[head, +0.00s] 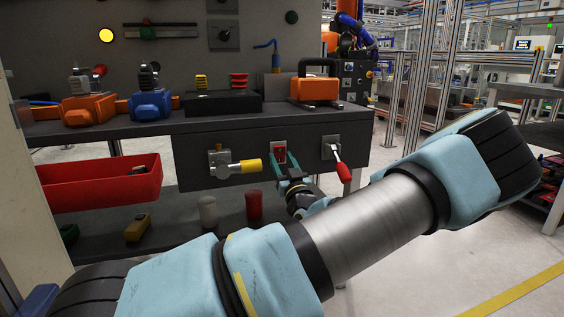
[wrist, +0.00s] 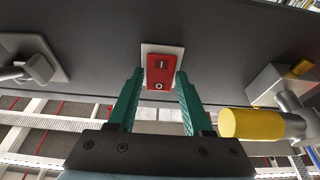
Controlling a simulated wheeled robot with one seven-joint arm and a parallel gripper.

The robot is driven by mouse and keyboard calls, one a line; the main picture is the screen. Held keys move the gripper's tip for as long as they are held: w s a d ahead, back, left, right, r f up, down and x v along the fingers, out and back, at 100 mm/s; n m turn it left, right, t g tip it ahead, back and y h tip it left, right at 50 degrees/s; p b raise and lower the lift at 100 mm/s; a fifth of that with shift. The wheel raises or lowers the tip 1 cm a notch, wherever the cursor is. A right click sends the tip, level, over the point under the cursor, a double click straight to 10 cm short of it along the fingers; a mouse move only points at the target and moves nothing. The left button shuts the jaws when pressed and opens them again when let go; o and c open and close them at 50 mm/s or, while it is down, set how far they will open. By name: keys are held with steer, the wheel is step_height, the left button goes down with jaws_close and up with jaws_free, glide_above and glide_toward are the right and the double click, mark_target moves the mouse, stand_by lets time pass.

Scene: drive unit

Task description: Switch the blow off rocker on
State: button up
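The red rocker (head: 279,152) sits on a pale square plate on the dark front panel of the bench. In the wrist view the rocker (wrist: 161,73) is centred, with an "I" mark at its upper end and an "O" mark at its lower end. I cannot tell which end is pressed in. My gripper (head: 284,178) is in front of the panel, just below the rocker in the head view. In the wrist view its two green fingers (wrist: 160,76) are apart, one to each side of the rocker, with nothing between them. Contact is not visible.
A valve with a yellow handle (head: 246,166) is left of the rocker; it is at the right in the wrist view (wrist: 255,123). A red-handled lever (head: 342,168) is close on the right. An orange case (head: 314,90) stands above; a red bin (head: 100,184) is at left.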

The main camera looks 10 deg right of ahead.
steer(key=o, duration=0.3)
steer(key=shift+o, duration=0.2)
steer(key=v, duration=1.1)
steer(key=shift+p, duration=0.4)
steer(key=shift+w+f, duration=0.1)
